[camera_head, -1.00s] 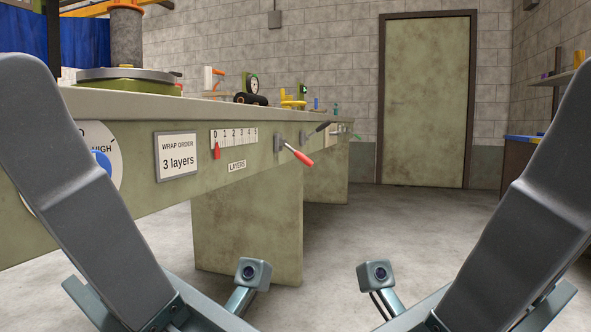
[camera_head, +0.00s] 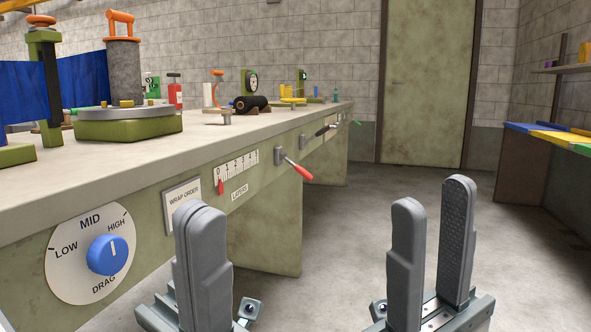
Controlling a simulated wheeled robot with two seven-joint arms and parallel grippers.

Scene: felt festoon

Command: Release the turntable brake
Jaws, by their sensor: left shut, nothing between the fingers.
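A red-handled lever (camera_head: 298,168) and a black-handled lever (camera_head: 324,131) stick out of the bench front; no label shows which one is the brake. My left gripper (camera_head: 202,212) is shut and empty, in front of the bench, below and left of the red lever. My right gripper (camera_head: 432,196) is open and empty, over the floor to the right. Both are apart from the levers.
The bench front carries a blue drag dial (camera_head: 104,254) pointing near HIGH, a wrap order card (camera_head: 181,203) and a layers scale (camera_head: 238,170) with a red slider. The floor (camera_head: 350,225) right of the bench is clear.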

